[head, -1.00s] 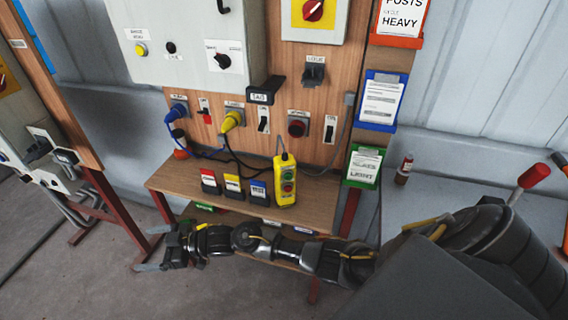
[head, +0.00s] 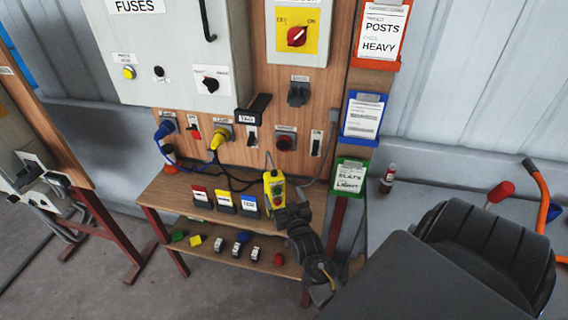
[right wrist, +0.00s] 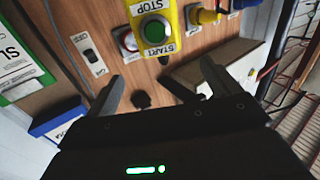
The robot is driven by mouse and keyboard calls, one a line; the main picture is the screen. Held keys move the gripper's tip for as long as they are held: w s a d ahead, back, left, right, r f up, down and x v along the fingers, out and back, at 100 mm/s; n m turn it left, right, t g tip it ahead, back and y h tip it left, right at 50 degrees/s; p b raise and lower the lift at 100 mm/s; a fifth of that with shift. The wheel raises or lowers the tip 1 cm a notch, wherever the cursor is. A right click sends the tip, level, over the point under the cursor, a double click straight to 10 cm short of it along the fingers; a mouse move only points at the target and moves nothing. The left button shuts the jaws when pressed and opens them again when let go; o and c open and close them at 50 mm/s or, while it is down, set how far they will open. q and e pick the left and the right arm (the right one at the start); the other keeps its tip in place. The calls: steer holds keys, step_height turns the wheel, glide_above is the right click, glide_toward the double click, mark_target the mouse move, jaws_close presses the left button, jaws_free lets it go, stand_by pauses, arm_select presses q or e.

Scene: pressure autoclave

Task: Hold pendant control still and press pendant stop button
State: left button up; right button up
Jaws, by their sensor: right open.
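The yellow pendant control (head: 274,188) stands upright on the bench's top shelf, with a black cable at its top. It has a green and a red button in the head view. In the right wrist view the pendant (right wrist: 168,14) appears upside down at the top edge, with a green START button (right wrist: 155,29) and a STOP label; the stop button itself is out of that frame. My right gripper (head: 287,212) is open and empty, just in front of the pendant's lower part. Its spread fingers (right wrist: 160,76) show below the pendant, apart from it. My left gripper is out of view.
Red, yellow and blue labelled blocks (head: 226,200) stand left of the pendant. The panel behind has a yellow plug (head: 220,136), a blue plug (head: 165,130), switches and a red button (head: 285,142). A green card holder (head: 348,177) hangs to the right. The lower shelf holds small items.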

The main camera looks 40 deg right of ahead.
mark_target(276, 181)
steer(key=b+x, duration=0.4)
steer(key=x, duration=0.5)
steer(key=shift+a+f, duration=0.1)
steer(key=shift+f, duration=0.1)
steer(key=shift+b+x, duration=0.55)
steer(key=shift+x, duration=0.4)
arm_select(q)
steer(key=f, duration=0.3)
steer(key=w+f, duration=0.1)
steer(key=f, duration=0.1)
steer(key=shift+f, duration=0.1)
arm_select(e)
steer(key=shift+r, duration=0.2)
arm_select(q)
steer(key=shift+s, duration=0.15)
arm_select(e)
steer(key=shift+a, duration=0.1)
steer(key=c, duration=1.3)
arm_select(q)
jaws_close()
arm_select(e)
steer(key=shift+c, duration=0.2)
